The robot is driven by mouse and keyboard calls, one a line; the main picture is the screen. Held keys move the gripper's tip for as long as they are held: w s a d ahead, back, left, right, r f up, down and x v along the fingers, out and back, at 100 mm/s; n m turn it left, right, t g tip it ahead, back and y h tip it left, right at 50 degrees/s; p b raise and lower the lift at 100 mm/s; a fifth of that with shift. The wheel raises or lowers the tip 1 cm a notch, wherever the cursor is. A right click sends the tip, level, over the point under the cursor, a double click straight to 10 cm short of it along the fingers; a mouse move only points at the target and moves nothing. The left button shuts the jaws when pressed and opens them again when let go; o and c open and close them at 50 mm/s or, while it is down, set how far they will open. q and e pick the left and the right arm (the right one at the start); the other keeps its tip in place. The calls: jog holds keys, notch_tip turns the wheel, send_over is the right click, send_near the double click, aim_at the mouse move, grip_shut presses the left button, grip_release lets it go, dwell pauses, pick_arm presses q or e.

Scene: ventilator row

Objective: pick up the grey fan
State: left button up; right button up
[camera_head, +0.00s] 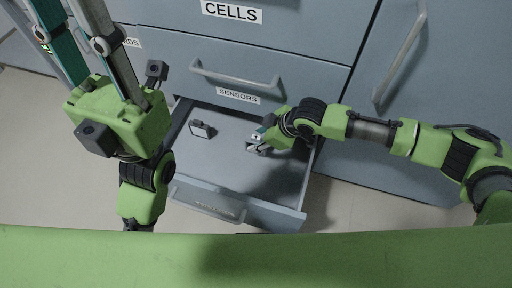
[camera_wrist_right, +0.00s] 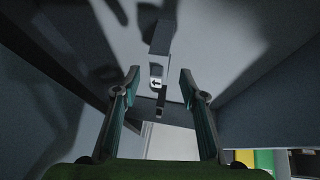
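A small grey, square-framed thing with a dark part on its right side, which looks like the grey fan (camera_head: 200,130), stands in the left back part of the open drawer. In the right wrist view a grey block with a white arrow label (camera_wrist_right: 158,72) shows ahead between the fingertips, apparently the same fan. My right gripper (camera_head: 252,144) is inside the drawer, to the right of the fan and apart from it. Its fingers (camera_wrist_right: 160,82) are spread and empty. My left gripper (camera_head: 68,22) is at the upper left, its fingers spread, tips at or past the frame edge.
The open drawer (camera_head: 292,217) has a front wall and side walls around the fan. Above it is a shut drawer labelled SENSORS with a bar handle (camera_head: 235,78). A cabinet door with a long handle (camera_head: 400,52) is at the right. The drawer floor between gripper and fan is bare.

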jog(key=shift+b+x, duration=0.45)
jog(key=shift+x, duration=0.8)
grip_shut()
jog(key=shift+r, duration=0.15)
